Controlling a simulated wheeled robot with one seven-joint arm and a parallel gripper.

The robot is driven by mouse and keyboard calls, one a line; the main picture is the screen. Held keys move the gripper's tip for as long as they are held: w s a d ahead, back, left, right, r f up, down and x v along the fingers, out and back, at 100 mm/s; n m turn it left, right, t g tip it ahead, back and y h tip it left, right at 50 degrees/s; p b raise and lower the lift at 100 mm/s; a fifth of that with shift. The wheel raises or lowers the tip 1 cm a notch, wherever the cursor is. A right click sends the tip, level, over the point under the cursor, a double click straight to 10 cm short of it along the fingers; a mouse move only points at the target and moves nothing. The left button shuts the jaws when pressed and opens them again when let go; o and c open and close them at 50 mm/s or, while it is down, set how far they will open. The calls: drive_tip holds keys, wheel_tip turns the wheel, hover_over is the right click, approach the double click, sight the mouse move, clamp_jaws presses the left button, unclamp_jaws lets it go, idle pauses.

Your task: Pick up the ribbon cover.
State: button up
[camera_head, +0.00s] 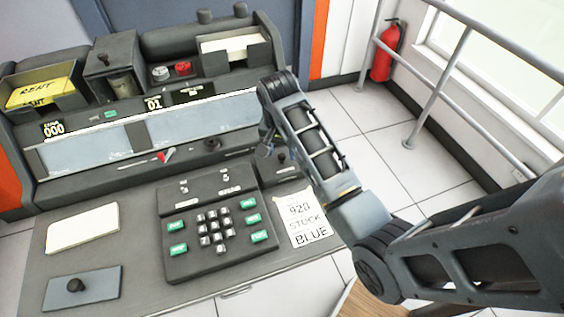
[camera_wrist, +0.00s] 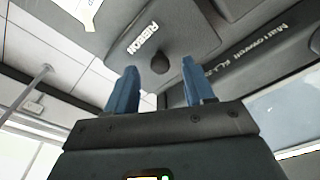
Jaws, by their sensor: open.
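The ribbon cover is a dark panel lettered RIBBON with a small round knob. In the wrist view the ribbon cover (camera_wrist: 150,40) lies ahead of my gripper (camera_wrist: 159,65), and its knob appears between the two blue fingers, beyond their tips. The fingers are apart and nothing is between them. In the head view the ribbon cover (camera_head: 292,169) is right of the keypad, partly hidden by my arm. My gripper (camera_head: 267,149) is just left of its knob there, mostly hidden by the wrist. I cannot tell the exact gap between them.
A keypad unit (camera_head: 213,230) with green and grey keys stands left of the cover. A paper reading 928 STOCK BLUE (camera_head: 303,219) lies in front. A card stack (camera_head: 82,228) and a knobbed grey plate (camera_head: 82,290) lie at left. A railing (camera_head: 440,85) stands at right.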

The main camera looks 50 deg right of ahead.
drive_tip(key=shift+f, duration=0.85)
drive_tip(key=shift+c, duration=0.2)
clamp_jaws()
